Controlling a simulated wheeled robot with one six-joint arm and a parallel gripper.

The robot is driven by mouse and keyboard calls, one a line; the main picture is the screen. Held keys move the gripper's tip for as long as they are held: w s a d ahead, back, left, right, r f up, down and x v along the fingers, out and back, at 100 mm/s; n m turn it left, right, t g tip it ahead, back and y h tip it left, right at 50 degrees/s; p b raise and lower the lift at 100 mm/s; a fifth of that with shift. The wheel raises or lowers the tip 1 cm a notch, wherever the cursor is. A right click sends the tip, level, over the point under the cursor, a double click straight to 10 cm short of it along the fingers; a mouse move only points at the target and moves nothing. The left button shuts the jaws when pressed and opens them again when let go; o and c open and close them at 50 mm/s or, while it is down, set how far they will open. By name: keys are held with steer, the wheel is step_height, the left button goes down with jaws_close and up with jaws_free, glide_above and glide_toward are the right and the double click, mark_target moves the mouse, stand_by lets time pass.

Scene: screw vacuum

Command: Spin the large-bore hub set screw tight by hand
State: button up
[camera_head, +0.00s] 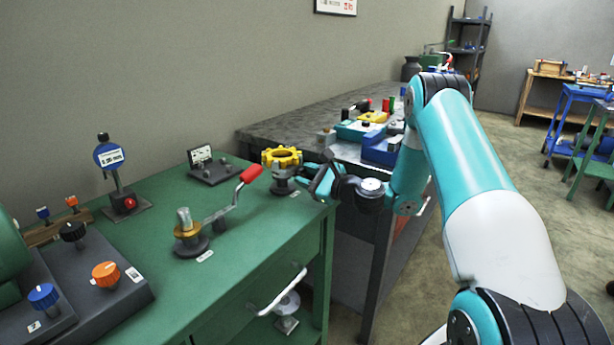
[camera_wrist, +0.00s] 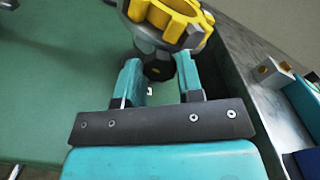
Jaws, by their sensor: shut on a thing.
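The yellow toothed hub (camera_head: 282,156) sits on a dark grey stand (camera_head: 284,181) at the far right corner of the green bench. In the wrist view the yellow hub (camera_wrist: 172,17) is at the top, its wide bore partly cut off. A dark round knob (camera_wrist: 159,67), seemingly the set screw's head, sticks out below the hub toward me. My gripper (camera_head: 306,182) is at the hub's right side. In the wrist view its two teal fingers (camera_wrist: 160,78) stand on either side of the knob and are shut on it. The screw's thread is hidden.
A grey bench (camera_head: 300,125) with coloured parts lies beyond.

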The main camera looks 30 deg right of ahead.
steer(key=shift+f+m, duration=0.2)
steer(key=shift+m, duration=1.5)
steer(key=shift+s, duration=0.1)
steer(key=o, duration=0.9)
steer(key=shift+r, duration=0.1)
